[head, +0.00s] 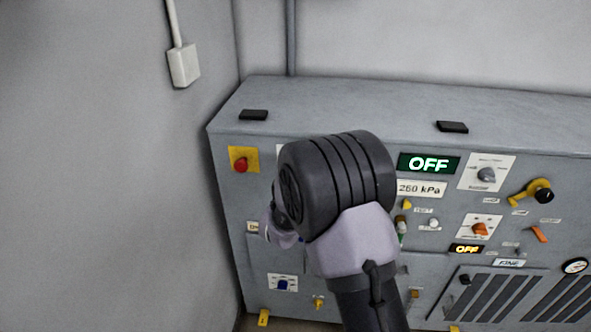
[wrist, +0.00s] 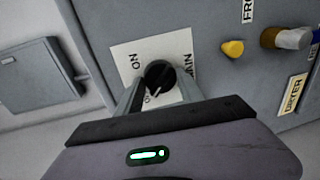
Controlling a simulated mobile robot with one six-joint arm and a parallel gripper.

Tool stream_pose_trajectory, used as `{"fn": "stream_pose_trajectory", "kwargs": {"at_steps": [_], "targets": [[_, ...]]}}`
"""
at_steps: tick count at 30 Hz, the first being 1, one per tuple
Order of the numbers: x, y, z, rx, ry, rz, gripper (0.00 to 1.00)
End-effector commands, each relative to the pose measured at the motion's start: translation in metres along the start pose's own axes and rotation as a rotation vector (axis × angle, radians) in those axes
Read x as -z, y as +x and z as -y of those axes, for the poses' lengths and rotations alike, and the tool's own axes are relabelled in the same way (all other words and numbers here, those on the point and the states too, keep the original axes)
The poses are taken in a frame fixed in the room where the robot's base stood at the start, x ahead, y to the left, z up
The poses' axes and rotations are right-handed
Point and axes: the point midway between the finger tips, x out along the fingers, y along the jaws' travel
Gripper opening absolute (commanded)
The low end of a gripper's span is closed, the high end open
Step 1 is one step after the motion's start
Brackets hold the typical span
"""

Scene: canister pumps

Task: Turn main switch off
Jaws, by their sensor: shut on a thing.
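The main switch is a black round knob (wrist: 160,74) on a white plate (wrist: 126,56) with the words ON and MAIN, seen in the wrist view. My gripper (wrist: 158,88) has one finger on each side of the knob and is shut on it. A pale mark shows at the knob's near edge; I cannot tell for sure which position it points to. In the head view my own arm covers the knob, and only the edge of a plate with lettering (head: 253,227) shows left of my wrist.
The grey cabinet (head: 330,95) carries a red button (head: 240,165) on a yellow plate, a lit OFF display (head: 429,163), a 260 kPa label (head: 420,188), a yellow-black handle (head: 535,191) and an orange knob (head: 480,229). A wall stands close at the left.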

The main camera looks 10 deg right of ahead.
Motion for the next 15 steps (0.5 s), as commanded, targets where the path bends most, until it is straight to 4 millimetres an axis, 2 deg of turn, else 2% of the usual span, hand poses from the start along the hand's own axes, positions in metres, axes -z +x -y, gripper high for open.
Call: {"fn": "stream_pose_trajectory", "kwargs": {"at_steps": [5,6,8,15], "targets": [[0.0,0.0,0.0002,0.0,-0.001,0.0,0.04],[0.0,0.0,0.0002,0.0,-0.001,0.0,0.53],[0.0,0.0,0.0002,0.0,0.0,0.0,0.64],[-0.0001,0.0,0.0001,0.0,0.001,0.0,0.67]]}}
